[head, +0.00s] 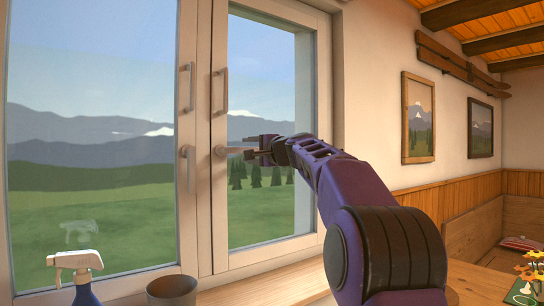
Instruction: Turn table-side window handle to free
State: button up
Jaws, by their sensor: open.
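The window has two sashes with metal fittings. The handle on the right sash (230,151), the one on the table's side, has its lever lying about horizontal and pointing right. The left sash's handle (187,165) hangs straight down. My gripper (250,147) is open, just right of the table-side handle. Its fingers point left, one above and one below the lever's height. The lever's free end meets the fingers in the picture; I cannot tell whether they touch. Both sashes look closed.
Upright pulls sit above the handles, on the left sash (190,87) and the right sash (221,91). A spray bottle (76,275) and a grey pot (172,291) stand at the lower left. A wooden table (475,285) with flowers (530,266) is at the lower right.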

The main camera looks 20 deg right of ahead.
jog(key=v, duration=1.4)
